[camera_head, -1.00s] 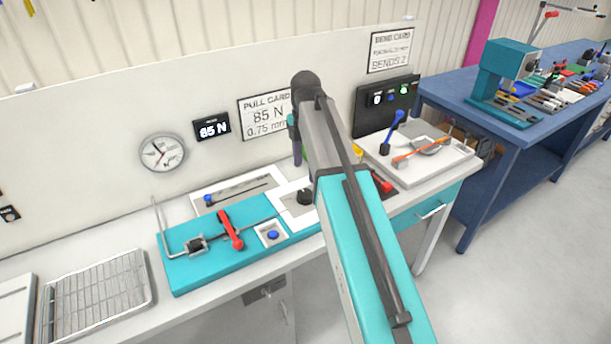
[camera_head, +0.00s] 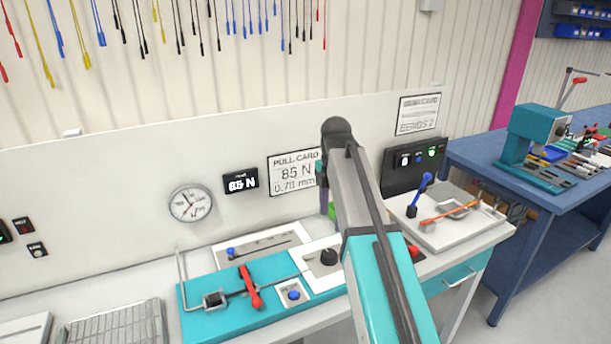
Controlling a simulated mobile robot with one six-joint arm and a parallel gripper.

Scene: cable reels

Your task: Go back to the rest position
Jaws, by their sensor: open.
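My arm rises from the bottom right, with a teal lower link and a grey upper link. It bends at a dark joint in front of the wall panel. My gripper is not visible; the arm's far end is hidden behind the grey link, with only a small teal and dark part at its left edge. Below the arm, the bench holds a teal fixture (camera_head: 215,321) with a red lever (camera_head: 250,287). A black knob (camera_head: 328,257) on a white plate stands just left of the arm.
A white tray (camera_head: 447,239) with blue-handled and orange tools lies right of the arm. A wire rack (camera_head: 110,328) is at the lower left. A dial gauge (camera_head: 190,203) and a pull card (camera_head: 293,172) are on the back panel. A blue table (camera_head: 478,160) stands at right.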

